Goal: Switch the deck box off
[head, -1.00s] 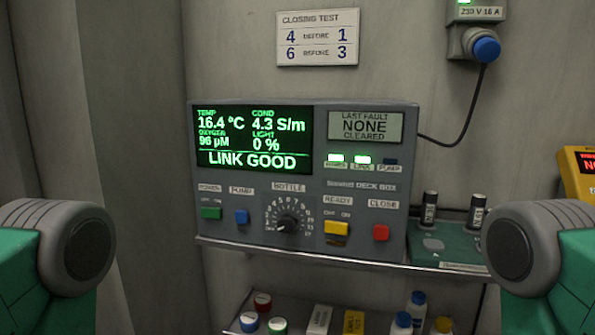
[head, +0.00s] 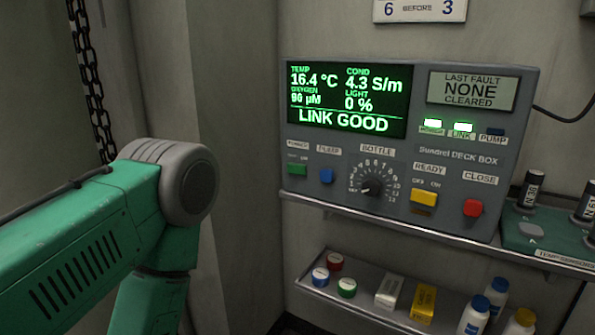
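The grey deck box (head: 400,215) stands on a shelf against the wall. Its screen (head: 345,100) is lit and reads LINK GOOD. The POWER and LINK lamps (head: 447,126) glow; the PUMP lamp is dark. A green power switch (head: 297,169) sits at the lower left of the panel, with a blue pump switch (head: 326,176) beside it. A bottle dial, a yellow READY switch (head: 423,198) and a red CLOSE button (head: 473,208) are to the right. My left arm shows at the left, apart from the box; its gripper is out of frame. My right gripper is not in view.
A lower shelf (head: 378,310) holds capped jars, small boxes and blue- and yellow-capped bottles. A green tray (head: 525,232) with dark vials is right of the deck box. A chain (head: 88,60) hangs at the upper left. The space before the panel looks clear.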

